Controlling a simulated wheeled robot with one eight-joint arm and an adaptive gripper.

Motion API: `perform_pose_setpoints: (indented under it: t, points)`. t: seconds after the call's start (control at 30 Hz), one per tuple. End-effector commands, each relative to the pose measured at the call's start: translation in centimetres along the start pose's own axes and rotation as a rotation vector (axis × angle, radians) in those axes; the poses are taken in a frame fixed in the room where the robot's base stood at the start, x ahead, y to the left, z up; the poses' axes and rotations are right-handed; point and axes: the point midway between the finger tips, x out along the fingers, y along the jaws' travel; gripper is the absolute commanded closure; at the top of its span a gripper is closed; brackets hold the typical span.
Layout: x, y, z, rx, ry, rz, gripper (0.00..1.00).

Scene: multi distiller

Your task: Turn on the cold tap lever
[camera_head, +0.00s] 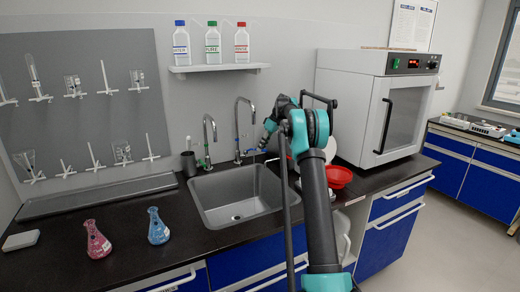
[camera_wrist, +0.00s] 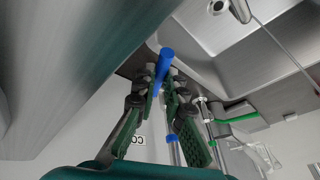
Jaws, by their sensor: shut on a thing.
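The cold tap lever (camera_wrist: 164,62) is a blue handle, seen in the wrist view between my fingertips. My gripper (camera_wrist: 161,86) is shut on it, with the green finger pads on either side. The lever's rounded end sticks out past the fingertips. In the head view my gripper (camera_head: 264,142) is at the right-hand sink tap (camera_head: 238,124), beside its base. My own arm partly hides the contact there. A wall label (camera_wrist: 137,140) with the letters "CO" shows behind the fingers, the rest hidden.
The sink (camera_head: 238,194) lies in front of the taps. A second tap (camera_head: 205,138) with green parts stands to the left. A red bowl (camera_head: 340,176) and a large oven (camera_head: 375,108) are right of my arm. Two flasks stand on the counter at left.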

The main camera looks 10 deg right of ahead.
Motion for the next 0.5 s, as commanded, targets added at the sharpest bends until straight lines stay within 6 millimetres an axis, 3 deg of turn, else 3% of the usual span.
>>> perform_pose_setpoints:
  t: [0.5]
  points:
    - [-0.13, 0.86, -0.17, -0.081, -0.017, -0.033, 1.0]
